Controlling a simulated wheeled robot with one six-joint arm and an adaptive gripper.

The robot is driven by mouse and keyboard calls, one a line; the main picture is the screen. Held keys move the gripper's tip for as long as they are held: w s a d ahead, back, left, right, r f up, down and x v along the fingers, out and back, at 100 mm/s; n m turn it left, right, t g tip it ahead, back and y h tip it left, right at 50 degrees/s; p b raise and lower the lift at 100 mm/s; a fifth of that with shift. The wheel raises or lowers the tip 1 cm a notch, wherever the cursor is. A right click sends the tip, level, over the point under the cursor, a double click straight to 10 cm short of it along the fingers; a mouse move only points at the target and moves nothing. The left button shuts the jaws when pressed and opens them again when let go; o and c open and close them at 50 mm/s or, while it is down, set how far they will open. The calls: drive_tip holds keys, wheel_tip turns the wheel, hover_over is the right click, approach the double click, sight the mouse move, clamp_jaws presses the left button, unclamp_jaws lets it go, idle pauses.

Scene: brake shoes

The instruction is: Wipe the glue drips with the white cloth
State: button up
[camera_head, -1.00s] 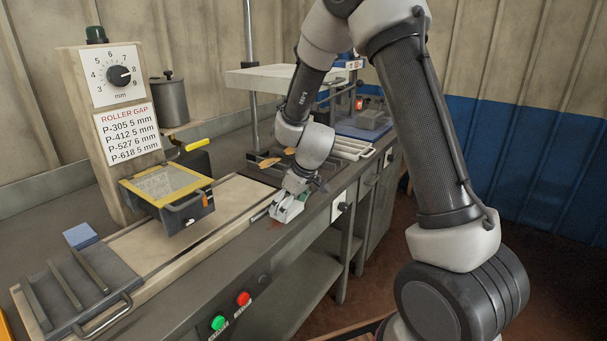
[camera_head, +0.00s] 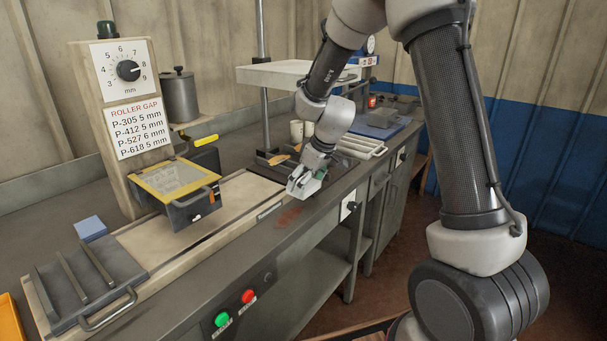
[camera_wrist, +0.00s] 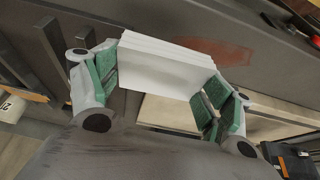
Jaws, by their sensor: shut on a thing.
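My gripper (camera_head: 307,183) is shut on the white cloth (camera_wrist: 165,68), a folded block held between the green finger pads in the wrist view (camera_wrist: 160,80). In the head view the cloth is mostly hidden by the fingers. The gripper is above the front part of the bench, beyond a reddish-brown smear (camera_head: 288,217) on its grey top. The smear also shows in the wrist view (camera_wrist: 225,50), past the cloth's edge. The cloth looks clear of the bench, though the exact gap cannot be told.
The roller machine with a dial (camera_head: 128,70) and a yellow-framed box (camera_head: 175,182) stands left of the gripper. A ribbed grey tray (camera_head: 85,280) lies at the near left, with a blue block (camera_head: 90,228) behind it. Green (camera_head: 222,319) and red (camera_head: 248,296) buttons sit on the bench front.

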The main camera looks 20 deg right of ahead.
drive_tip(key=shift+r, duration=1.5)
